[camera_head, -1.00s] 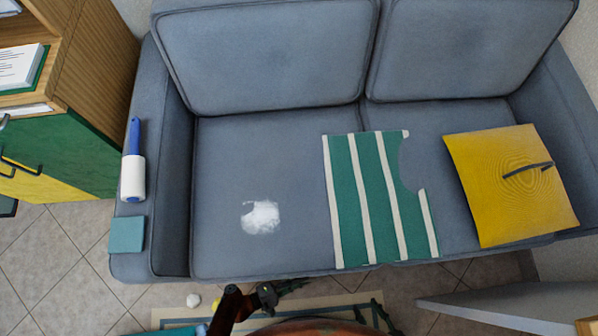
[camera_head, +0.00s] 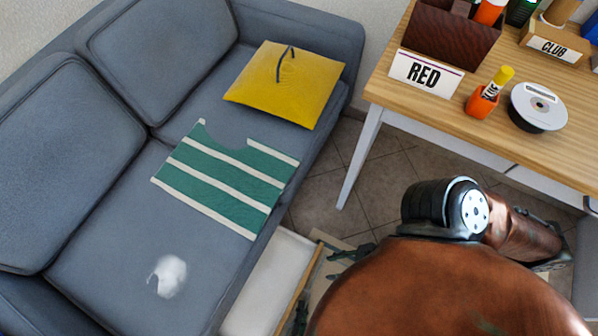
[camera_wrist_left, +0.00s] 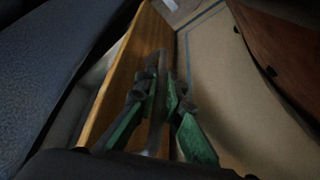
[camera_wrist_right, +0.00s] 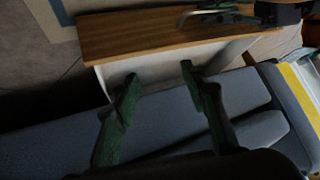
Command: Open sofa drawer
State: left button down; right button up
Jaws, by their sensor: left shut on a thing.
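The grey sofa (camera_head: 95,225) fills the left of the head view. A drawer (camera_head: 262,292) stands pulled out from its lower front, with white walls and a wooden front panel (camera_wrist_left: 121,75). My left gripper (camera_wrist_left: 164,92) is shut on the handle (camera_wrist_left: 155,125) on the outer face of that panel. This gripper also shows at the top of the right wrist view (camera_wrist_right: 218,12). My right gripper (camera_wrist_right: 160,76) is open and empty, its fingers spread near the drawer's white side. I cannot tell whether they touch it. In the head view it is small and dark (camera_head: 350,253).
A yellow cushion (camera_head: 285,84), a green striped cloth (camera_head: 225,178) and a white patch (camera_head: 168,276) lie on the sofa. A wooden desk (camera_head: 440,108) with a RED sign (camera_head: 425,73) stands at the right. Tiled floor (camera_head: 385,165) is free between sofa and desk.

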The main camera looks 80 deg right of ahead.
pick_arm(q)
jog(key=shift+s+a, duration=0.1)
jog(key=shift+s, duration=0.25)
jog(key=c, duration=2.3)
grip_release()
jog(key=v, duration=1.2)
jog(key=shift+f, duration=0.1)
